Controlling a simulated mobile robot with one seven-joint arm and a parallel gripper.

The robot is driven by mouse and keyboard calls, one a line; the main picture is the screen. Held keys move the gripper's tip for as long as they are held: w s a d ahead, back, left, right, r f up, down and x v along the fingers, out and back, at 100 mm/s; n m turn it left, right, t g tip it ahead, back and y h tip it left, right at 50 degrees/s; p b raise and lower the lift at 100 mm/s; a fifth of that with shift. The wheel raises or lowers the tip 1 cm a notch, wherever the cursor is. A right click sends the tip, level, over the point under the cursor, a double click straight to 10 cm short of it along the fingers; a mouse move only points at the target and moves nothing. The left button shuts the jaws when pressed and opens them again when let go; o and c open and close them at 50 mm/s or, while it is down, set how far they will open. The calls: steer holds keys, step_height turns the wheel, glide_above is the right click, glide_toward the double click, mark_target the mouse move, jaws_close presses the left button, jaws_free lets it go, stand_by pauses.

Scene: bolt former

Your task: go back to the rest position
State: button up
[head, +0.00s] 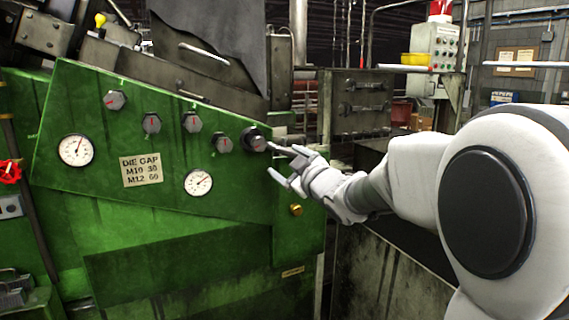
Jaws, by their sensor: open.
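My gripper (284,166) is open, with its two fingers apart and nothing seen between them. It is at the right end of the green machine panel (90,205), close to a black knob (254,139). The upper fingertip is near or against that knob; I cannot tell if they touch. My white arm reaches in from the right edge of the picture.
The panel carries several grey knobs (194,122), two dial gauges (76,150) and a die gap label (141,170). A red handwheel (9,172) is at far left. A control box (436,48) stands behind. A dark metal bin (385,275) is below my arm.

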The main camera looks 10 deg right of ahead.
stand_by(0.3)
steer(key=s+d+f+m+g+h, duration=0.15)
steer(key=s+f+m+g, duration=0.3)
steer(key=s, duration=0.85)
steer(key=s+d+f+m+g+h, duration=0.1)
steer(key=s+f+m+g+h, duration=0.15)
steer(key=s+f, duration=0.65)
steer(key=s+d+f+m+g+h, duration=0.15)
steer(key=s+m+g, duration=0.3)
steer(key=s, duration=1.15)
step_height(320, 180, up, 17)
steer(key=p, duration=1.7)
steer(key=shift+w+a, duration=0.15)
steer(key=shift+w, duration=0.2)
steer(key=shift+c, duration=0.3)
